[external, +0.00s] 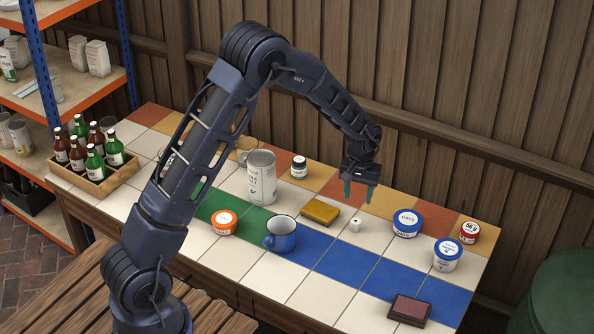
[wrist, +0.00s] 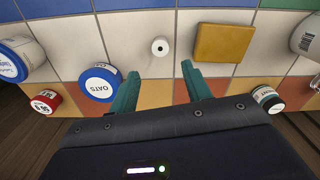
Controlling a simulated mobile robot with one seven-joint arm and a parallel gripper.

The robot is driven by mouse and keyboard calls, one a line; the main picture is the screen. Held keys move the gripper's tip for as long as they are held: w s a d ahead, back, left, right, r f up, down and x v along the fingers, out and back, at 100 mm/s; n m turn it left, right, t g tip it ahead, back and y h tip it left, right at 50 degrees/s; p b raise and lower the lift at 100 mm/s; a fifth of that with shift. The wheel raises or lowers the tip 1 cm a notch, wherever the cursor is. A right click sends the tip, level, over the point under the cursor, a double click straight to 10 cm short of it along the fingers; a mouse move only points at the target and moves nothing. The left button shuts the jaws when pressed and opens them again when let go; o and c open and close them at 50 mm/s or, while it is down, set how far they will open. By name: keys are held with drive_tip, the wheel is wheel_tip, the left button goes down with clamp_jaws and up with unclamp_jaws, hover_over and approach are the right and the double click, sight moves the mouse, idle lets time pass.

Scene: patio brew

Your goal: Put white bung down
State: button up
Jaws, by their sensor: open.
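The white bung (external: 355,224) stands on a white tile of the counter, between the yellow sponge-like block and the oats tub. In the wrist view the bung (wrist: 160,47) shows as a small white round piece with a dark centre, apart from my fingers. My gripper (external: 360,192) is above the counter, close to the bung and a little behind it. In the wrist view its two teal fingers (wrist: 158,88) are spread with nothing between them.
The yellow block (external: 320,212) lies left of the bung, the blue-lidded oats tub (external: 407,224) right of it. Blue tiles in front are mostly clear.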

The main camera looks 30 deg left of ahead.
drive_tip(key=s+a+r+t, duration=0.1)
drive_tip(key=s+a+r, duration=0.35)
drive_tip(key=r, duration=0.35)
drive_tip(key=s+a+r, duration=0.4)
drive_tip(key=s+r, duration=0.1)
drive_tip(key=r, duration=0.4)
drive_tip(key=s+a+r+t, duration=0.1)
drive_tip(key=s+a+r, duration=0.35)
drive_tip(key=r, duration=0.35)
drive_tip(key=s+a+r+t, duration=0.1)
drive_tip(key=s+a+r, duration=0.1)
drive_tip(key=s, duration=0.7)
drive_tip(key=s+a+r+m, duration=0.1)
drive_tip(key=s+a, duration=0.3)
drive_tip(key=s, duration=0.5)
drive_tip(key=s+a+r+m+t, duration=0.1)
drive_tip(key=s+a+r, duration=0.2)
drive_tip(key=s, duration=0.7)
drive_tip(key=shift+r+t, duration=0.3)
